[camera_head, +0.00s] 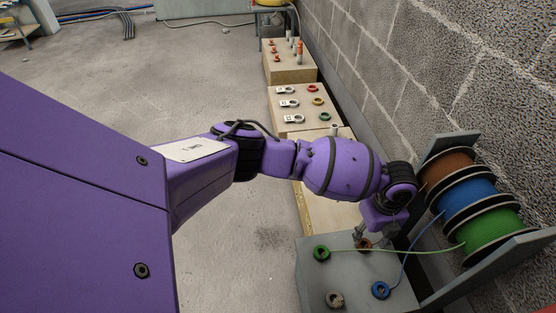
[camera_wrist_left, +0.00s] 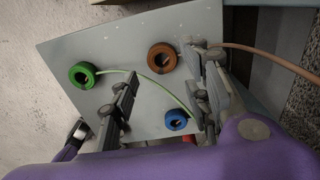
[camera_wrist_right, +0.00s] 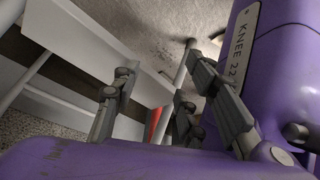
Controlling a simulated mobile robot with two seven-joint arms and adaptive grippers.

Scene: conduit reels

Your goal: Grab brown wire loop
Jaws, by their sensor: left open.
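The brown wire loop (camera_head: 364,244) lies on the grey box top, partly hidden below my left gripper in the head view. In the left wrist view the brown loop (camera_wrist_left: 151,56) lies between and beyond the fingertips. Its wire runs off to the right, passing behind the right-hand finger. My left gripper (camera_head: 372,234) points down over the box; its fingers (camera_wrist_left: 165,68) are apart and nothing is gripped. My right gripper (camera_wrist_right: 155,88) shows only in its own wrist view, with fingers apart and empty, away from the loop.
A green loop (camera_head: 321,253) and a blue loop (camera_head: 381,290) lie on the same box, their wires leading to the reels. A grey-brown ring (camera_head: 335,299) lies near the front. The rack with brown (camera_head: 449,166), blue and green reels stands at right against the block wall (camera_head: 420,70).

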